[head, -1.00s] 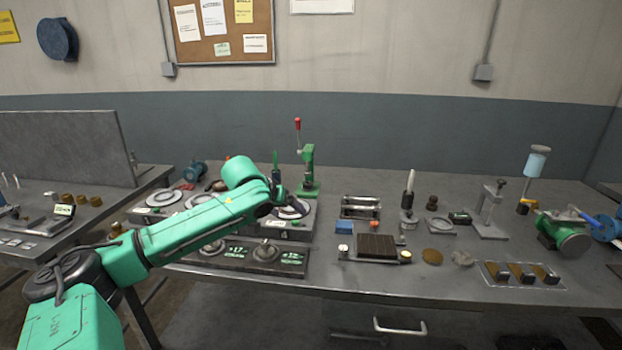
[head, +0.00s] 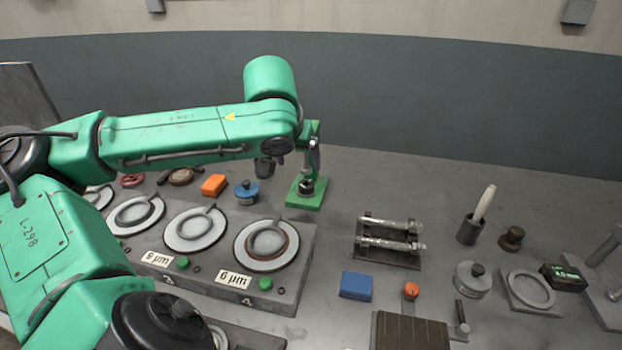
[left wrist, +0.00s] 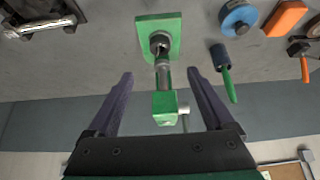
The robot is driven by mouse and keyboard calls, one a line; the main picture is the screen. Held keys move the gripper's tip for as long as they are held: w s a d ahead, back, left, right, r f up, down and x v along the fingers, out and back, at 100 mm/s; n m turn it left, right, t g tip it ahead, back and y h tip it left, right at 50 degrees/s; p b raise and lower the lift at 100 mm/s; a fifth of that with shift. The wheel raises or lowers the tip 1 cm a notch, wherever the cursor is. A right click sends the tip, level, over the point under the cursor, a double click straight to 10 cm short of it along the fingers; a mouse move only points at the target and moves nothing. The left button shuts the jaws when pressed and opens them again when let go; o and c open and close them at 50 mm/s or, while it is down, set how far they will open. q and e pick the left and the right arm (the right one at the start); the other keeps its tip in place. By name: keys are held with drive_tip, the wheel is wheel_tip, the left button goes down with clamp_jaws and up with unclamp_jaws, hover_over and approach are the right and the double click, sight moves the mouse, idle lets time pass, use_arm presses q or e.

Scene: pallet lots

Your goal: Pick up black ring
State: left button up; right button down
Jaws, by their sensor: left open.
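My left gripper (left wrist: 160,75) is open in the left wrist view, with nothing held between its two dark fingers. No ring looks plainly black; the darkest is a dark brownish ring (head: 268,245) lying on the round pale plate of the station labelled 6 µm, numbered 4. It is below and apart from my left arm in the head view, and I cannot see it in the left wrist view. My right gripper is not in view.
A green press (head: 307,190) stands behind the stations and appears between my fingers in the left wrist view. An orange block (head: 214,185) and a blue weight (head: 247,192) are nearby. A twin-roller stand (head: 390,240) and a blue block (head: 356,286) are to the right.

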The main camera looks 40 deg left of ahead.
sight(305, 187)
use_arm(q)
drive_tip(key=x, duration=1)
drive_tip(key=shift+s+f, duration=0.2)
drive_tip(key=shift+f, duration=0.3)
drive_tip(key=shift+w+a+f, duration=0.1)
drive_tip(key=shift+w+f, duration=0.1)
drive_tip(key=shift+f, duration=0.15)
drive_tip(key=shift+w+f, duration=0.25)
drive_tip(key=shift+w, duration=0.05)
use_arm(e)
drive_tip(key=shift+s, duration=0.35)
use_arm(q)
drive_tip(key=c, duration=0.4)
clamp_jaws()
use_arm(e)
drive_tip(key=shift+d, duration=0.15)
